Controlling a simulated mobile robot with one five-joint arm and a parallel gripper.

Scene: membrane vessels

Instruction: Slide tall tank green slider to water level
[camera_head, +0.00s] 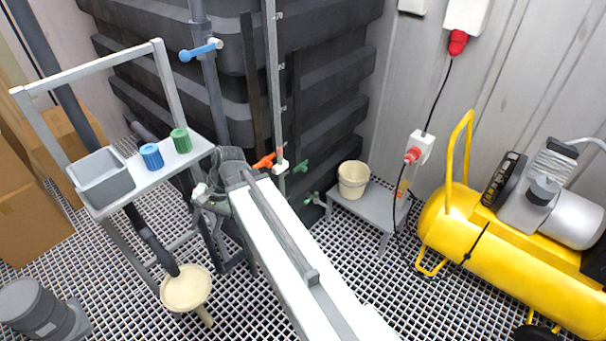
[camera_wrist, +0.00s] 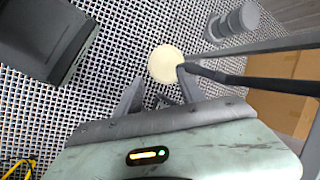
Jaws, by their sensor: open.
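The tall tank (camera_head: 225,95) is black and ribbed at the back of the head view. A pale vertical tube (camera_head: 273,80) runs down its front. A small green piece (camera_head: 301,166) shows low on the tank, right of the tube; I cannot tell whether it is the slider or a valve handle. No water level can be made out. My gripper (camera_head: 208,194) is left of the tube's lower end, apart from the green piece and partly hidden by my arm. In the wrist view my gripper (camera_wrist: 160,76) is open and empty, facing the floor grating.
An orange handle (camera_head: 264,161) is close beyond my arm. A shelf (camera_head: 150,175) holds a grey bin, a blue cup and a green cup (camera_head: 180,140) at left. A cream bucket (camera_head: 353,179) stands on a low bench. A yellow compressor (camera_head: 500,250) fills the right.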

